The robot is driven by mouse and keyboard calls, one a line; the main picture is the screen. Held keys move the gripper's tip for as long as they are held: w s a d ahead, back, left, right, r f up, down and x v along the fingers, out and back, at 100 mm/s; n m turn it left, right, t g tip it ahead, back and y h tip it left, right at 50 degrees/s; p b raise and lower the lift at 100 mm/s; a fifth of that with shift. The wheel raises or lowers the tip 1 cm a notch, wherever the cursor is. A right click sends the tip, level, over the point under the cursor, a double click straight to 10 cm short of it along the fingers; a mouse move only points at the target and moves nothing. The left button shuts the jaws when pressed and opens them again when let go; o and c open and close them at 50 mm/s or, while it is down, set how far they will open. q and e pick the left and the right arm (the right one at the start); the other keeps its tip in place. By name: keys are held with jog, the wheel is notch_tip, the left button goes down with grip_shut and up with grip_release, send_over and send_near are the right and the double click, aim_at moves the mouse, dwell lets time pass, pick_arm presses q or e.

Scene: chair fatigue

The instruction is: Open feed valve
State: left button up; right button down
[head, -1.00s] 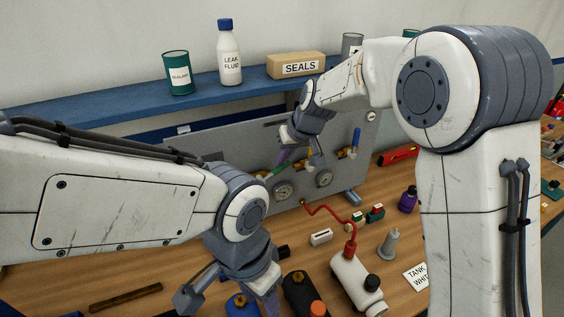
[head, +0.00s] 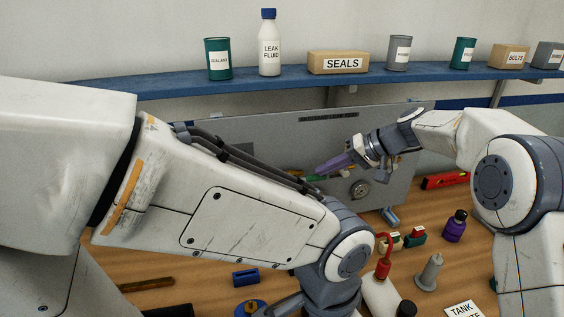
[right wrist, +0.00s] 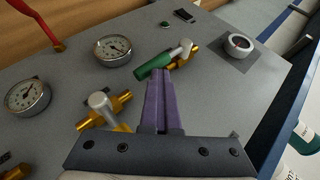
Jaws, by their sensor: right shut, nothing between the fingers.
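A grey panel (head: 250,130) stands at the back of the bench and carries valves and gauges. A valve with a green handle (right wrist: 154,66) and brass body is on it; the handle also shows in the head view (head: 315,178). No label naming the feed valve is readable. My right gripper (right wrist: 164,78) is shut and empty, its purple fingertips right beside the green handle. I cannot tell whether they touch it. In the head view the right gripper (head: 333,165) points left along the panel. My left arm covers the panel's lower left; its gripper is out of frame.
A shelf (head: 150,84) with bottles and boxes runs above. A purple bottle (head: 454,227) and a grey cone-shaped item (head: 429,273) stand on the bench.

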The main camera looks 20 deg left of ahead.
jog(key=shift+d+f, duration=0.2)
jog(key=shift+f, duration=0.4)
jog(key=b+v, duration=0.1)
jog(key=v, duration=1.1)
jog(key=shift+w+r, duration=0.15)
jog(key=shift+r, duration=0.5)
jog(key=s+a+f+h, duration=0.1)
jog(key=s+f+h, duration=0.2)
jog(key=s, duration=0.6)
jog(key=s+d+f+h, duration=0.2)
jog(key=s+d+f, duration=0.2)
jog(key=s, duration=0.5)
jog(key=s+d+f+n+h, duration=0.1)
jog(key=s+d+f, duration=0.3)
jog(key=s, duration=0.5)
jog(key=s+d+f+n+h, duration=0.1)
jog(key=s+d+f+h, duration=0.2)
jog(key=s, duration=0.6)
notch_tip(320, 180, down, 2)
jog(key=shift+d, duration=0.75)
